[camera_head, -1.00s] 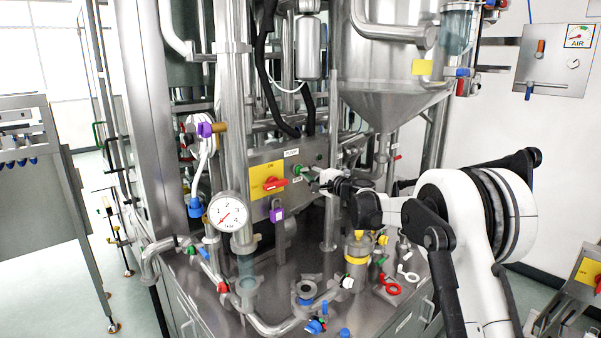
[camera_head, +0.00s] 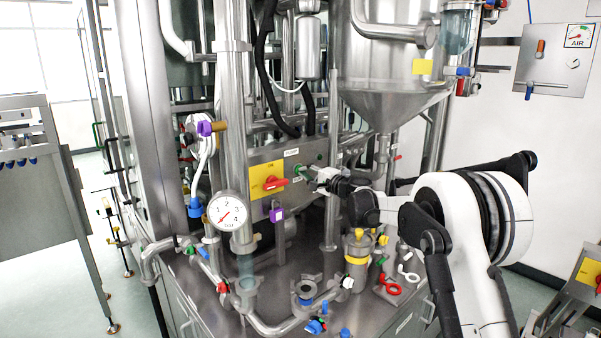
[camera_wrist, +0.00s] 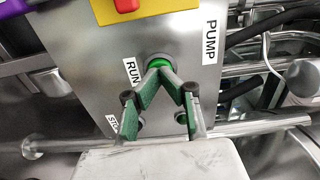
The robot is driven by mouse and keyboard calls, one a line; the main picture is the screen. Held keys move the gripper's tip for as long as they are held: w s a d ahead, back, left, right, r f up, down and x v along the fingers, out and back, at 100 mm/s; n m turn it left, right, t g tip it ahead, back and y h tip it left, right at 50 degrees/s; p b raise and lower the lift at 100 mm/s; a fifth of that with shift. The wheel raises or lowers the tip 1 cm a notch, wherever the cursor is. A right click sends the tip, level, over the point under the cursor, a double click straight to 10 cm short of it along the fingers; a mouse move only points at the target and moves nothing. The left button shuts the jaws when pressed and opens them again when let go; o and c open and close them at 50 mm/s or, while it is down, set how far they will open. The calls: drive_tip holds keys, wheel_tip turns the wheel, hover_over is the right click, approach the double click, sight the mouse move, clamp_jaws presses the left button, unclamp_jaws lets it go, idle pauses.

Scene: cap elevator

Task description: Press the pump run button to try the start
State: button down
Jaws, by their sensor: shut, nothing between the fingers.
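The green pump run button (camera_wrist: 158,61) sits in a metal ring on the grey control panel (camera_wrist: 85,65), between the RUN label (camera_wrist: 132,71) and the PUMP label (camera_wrist: 210,42). My gripper (camera_wrist: 163,73) is shut and empty, its green-padded fingers meeting in a point at the lower edge of the button. The tips hide part of the button; I cannot tell whether they touch or press it. In the head view the green button (camera_head: 297,169) shows just left of my gripper's tip.
A red switch handle on a yellow plate (camera_head: 262,178) is left of the button. A pressure gauge (camera_head: 228,211) stands in front at left. Pipes and the steel cone vessel (camera_head: 385,95) are close by.

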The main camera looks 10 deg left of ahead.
drive_tip(key=shift+w+a, duration=0.3)
idle(0.4)
drive_tip(key=shift+s+d, duration=0.1)
drive_tip(key=shift+d, duration=0.05)
drive_tip(key=b+v, duration=0.2)
drive_tip(key=v, duration=0.3)
drive_tip(key=shift+s+d, duration=0.1)
idle(0.5)
idle(0.5)
